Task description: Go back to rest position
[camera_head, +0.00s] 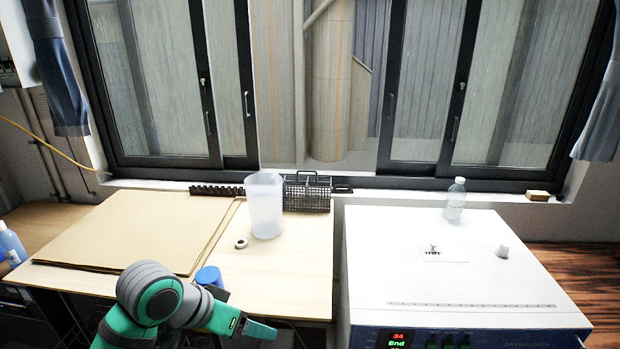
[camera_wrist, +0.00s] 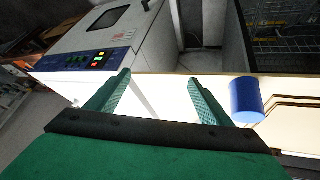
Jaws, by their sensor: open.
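My gripper (camera_wrist: 158,85) is open and empty in the wrist view, its two green fingers apart with nothing between them. In the head view my green and grey arm is at the bottom, with the gripper (camera_head: 262,328) low in front of the table edge. The drying oven (camera_head: 460,275) stands on the right with its display lit and reading "End". It also shows at the upper left of the wrist view (camera_wrist: 75,55). A blue cylinder (camera_wrist: 246,99) is right of the fingers in the wrist view and behind my arm in the head view (camera_head: 208,276).
The wooden table (camera_head: 290,270) holds a translucent beaker (camera_head: 264,205), a white ring (camera_head: 240,243), a black wire rack (camera_head: 306,194) and brown boards (camera_head: 140,232). A clear bottle (camera_head: 455,199) and a small white piece (camera_head: 502,251) stand on the oven. A gap separates table and oven.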

